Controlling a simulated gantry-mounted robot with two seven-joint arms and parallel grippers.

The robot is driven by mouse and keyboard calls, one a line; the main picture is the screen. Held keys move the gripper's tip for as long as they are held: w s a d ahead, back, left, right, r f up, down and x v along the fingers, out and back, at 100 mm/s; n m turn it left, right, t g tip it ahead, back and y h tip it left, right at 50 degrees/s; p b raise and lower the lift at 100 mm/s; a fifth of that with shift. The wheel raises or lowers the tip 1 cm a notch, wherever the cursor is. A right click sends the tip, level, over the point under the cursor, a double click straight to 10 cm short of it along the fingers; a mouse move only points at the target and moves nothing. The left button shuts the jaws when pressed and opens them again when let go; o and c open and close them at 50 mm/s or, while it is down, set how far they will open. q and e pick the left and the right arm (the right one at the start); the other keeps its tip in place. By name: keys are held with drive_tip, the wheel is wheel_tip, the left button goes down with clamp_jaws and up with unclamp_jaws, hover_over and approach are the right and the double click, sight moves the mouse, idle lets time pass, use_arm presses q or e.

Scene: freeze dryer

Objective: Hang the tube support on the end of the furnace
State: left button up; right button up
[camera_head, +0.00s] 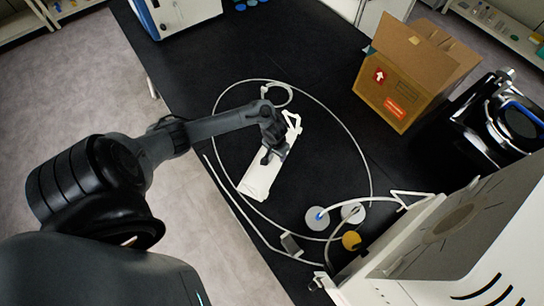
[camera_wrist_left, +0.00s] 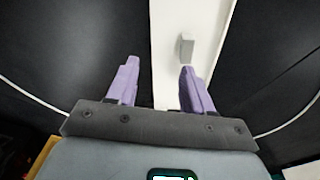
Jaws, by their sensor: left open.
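The white tube support (camera_head: 262,180) lies on the black bench, a long flat plate with a looped frame at its far end. My left gripper (camera_head: 270,157) is over the support. In the left wrist view the open gripper (camera_wrist_left: 158,78) has its two purple fingers apart, and the white support (camera_wrist_left: 170,50) runs between them and behind the right finger. A small grey block sticks up from the support near the right fingertip. I cannot tell whether the fingers touch it. The white machine (camera_head: 400,290) at the lower right is probably the furnace. My right gripper is out of view.
A thin white tube (camera_head: 357,140) loops around the support on the bench. Round grey bases (camera_head: 318,218) and a yellow round piece (camera_head: 351,240) stand near the machine. An open cardboard box (camera_head: 400,85) is at the upper right.

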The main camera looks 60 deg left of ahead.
use_arm(q)
drive_tip(key=a, duration=0.1)
drive_tip(key=a+n, duration=0.1)
drive_tip(key=a, duration=0.1)
drive_tip(key=shift+s+a+f+n+g, duration=0.15)
drive_tip(key=shift+s+a+n+g, duration=0.15)
drive_tip(key=shift+s+a+g, duration=0.1)
drive_tip(key=shift+s+a+b, duration=0.1)
drive_tip(key=shift+a+b, duration=0.15)
drive_tip(key=shift+b, duration=0.05)
drive_tip(key=shift+a+f, duration=0.1)
wheel_tip(320, 180, down, 6)
drive_tip(key=b, duration=0.7)
drive_tip(key=shift+f+b, duration=0.15)
drive_tip(key=shift+b, duration=0.25)
drive_tip(key=shift+f, duration=1.15)
drive_tip(key=shift+c, duration=0.3)
clamp_jaws()
